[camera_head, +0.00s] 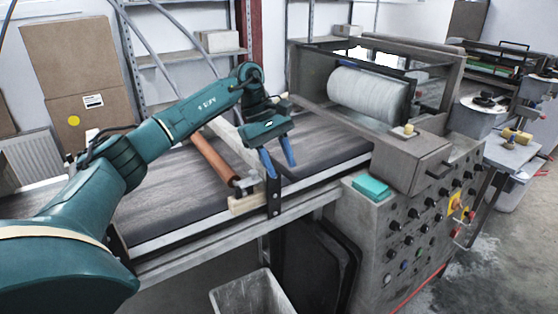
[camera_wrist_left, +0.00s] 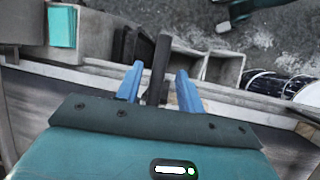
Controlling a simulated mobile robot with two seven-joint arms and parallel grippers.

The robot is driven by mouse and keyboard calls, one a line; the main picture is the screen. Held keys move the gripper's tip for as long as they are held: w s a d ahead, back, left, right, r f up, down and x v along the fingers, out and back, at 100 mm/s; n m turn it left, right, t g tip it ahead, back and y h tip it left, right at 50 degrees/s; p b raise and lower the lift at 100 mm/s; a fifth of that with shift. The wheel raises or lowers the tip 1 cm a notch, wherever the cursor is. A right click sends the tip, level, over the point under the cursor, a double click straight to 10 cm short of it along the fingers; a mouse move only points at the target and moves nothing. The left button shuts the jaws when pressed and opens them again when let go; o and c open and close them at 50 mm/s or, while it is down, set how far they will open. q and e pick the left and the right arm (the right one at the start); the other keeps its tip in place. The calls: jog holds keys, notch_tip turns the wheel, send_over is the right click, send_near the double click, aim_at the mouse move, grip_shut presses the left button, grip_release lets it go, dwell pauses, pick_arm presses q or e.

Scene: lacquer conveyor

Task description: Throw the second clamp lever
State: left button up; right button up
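My left gripper (camera_head: 282,171) points down over the near edge of the conveyor with its two blue fingers spread apart. A dark upright bar (camera_head: 273,198), which looks like a clamp lever, stands at the near rail, just below the fingertips. In the left wrist view, the dark bar (camera_wrist_left: 158,66) shows between the fingers of the left gripper (camera_wrist_left: 160,80), with a gap on each side. I cannot tell whether it is between the fingertips or beyond them. A second lever cannot be clearly made out. My right gripper is not in view.
A copper-coloured roller (camera_head: 212,158) crosses the conveyor belt (camera_head: 165,185), left of the gripper. The machine with a white roller (camera_head: 368,97) stands to the right. A teal block (camera_head: 370,187) lies on the control cabinet (camera_head: 385,235). An open bin (camera_head: 250,292) stands below.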

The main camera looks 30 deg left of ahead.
pick_arm(q)
jog(key=shift+r, duration=0.1)
jog(key=v, duration=1.3)
